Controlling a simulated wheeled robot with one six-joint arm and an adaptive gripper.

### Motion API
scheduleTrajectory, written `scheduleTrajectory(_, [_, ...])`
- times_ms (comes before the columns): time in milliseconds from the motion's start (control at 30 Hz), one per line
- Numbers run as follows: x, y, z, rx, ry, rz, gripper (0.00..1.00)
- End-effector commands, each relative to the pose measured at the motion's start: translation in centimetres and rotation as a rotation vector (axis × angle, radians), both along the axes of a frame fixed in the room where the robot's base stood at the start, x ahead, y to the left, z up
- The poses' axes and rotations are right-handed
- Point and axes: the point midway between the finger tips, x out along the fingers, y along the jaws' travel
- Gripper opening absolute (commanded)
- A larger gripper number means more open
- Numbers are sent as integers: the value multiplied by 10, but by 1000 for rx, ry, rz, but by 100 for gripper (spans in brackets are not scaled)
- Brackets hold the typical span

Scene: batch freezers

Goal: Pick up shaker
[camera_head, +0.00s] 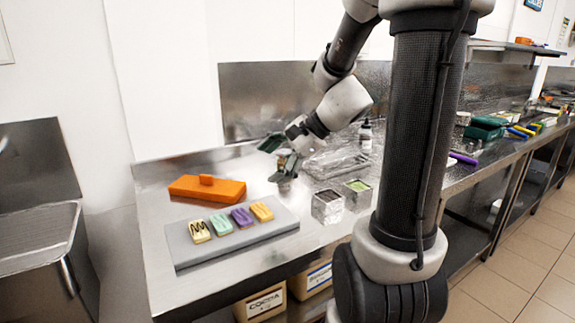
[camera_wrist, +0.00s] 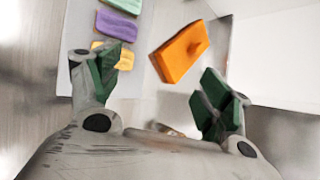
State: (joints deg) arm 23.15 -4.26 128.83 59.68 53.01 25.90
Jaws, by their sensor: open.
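My gripper (camera_head: 279,156) is above the steel counter, its two green-padded fingers spread apart. In the wrist view the fingers of my gripper (camera_wrist: 160,86) are wide open with nothing held between the tips. A small metallic item (camera_head: 285,184), which may be the shaker, stands on the counter just below the gripper and is partly hidden by a finger. In the wrist view a small brownish shape (camera_wrist: 168,129) shows low between the fingers, mostly hidden by the gripper body; I cannot tell whether it is the same item.
An orange lidded block (camera_head: 207,188) lies left of the gripper. A grey board (camera_head: 185,256) with several coloured bars is in front. Two square containers (camera_head: 327,207) (camera_head: 357,194), a clear tray (camera_head: 336,163) and a bottle (camera_head: 365,136) stand to the right. A wall backs the counter.

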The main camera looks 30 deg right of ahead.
Motion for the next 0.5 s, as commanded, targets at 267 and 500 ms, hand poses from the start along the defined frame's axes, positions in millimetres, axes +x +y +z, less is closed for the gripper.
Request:
scheduleTrajectory(267, [128, -115, -40, 615, 93, -723, 78])
scheduleTrajectory(500, [160, -162, -59, 800, 97, -927, 78])
